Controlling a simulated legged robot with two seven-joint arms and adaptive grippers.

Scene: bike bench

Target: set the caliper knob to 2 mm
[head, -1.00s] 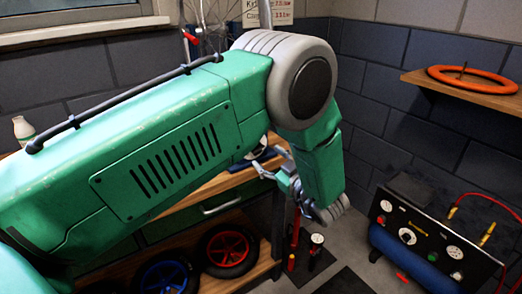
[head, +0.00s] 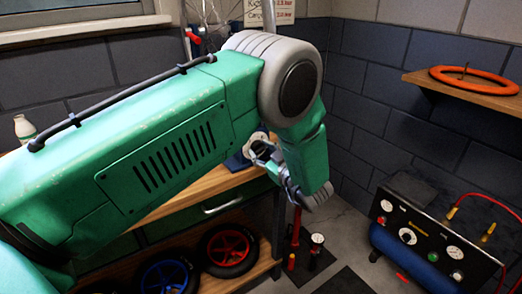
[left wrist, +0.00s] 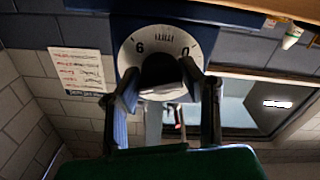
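The caliper dial (left wrist: 160,50) is a white round face with the digits 6 and 0 and tick marks, on a blue body. Its dark knob (left wrist: 158,72) sits at the middle, with a pale bar at its lower edge. My left gripper (left wrist: 171,82) has its fingers apart, one on each side of the knob, with gaps visible; I cannot tell whether they touch it. In the head view the left gripper (head: 262,152) is by the pale dial (head: 256,141) at the bench's right end, partly behind my arm. The 2 mark is not readable. The right gripper is not in view.
The wooden bench (head: 205,188) has a drawer and a lower shelf with wheels (head: 228,250). A compressor panel (head: 425,235) with gauges and hoses stands at right. An orange ring (head: 473,80) lies on a wall shelf. A paper sign (left wrist: 82,70) hangs on the wall.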

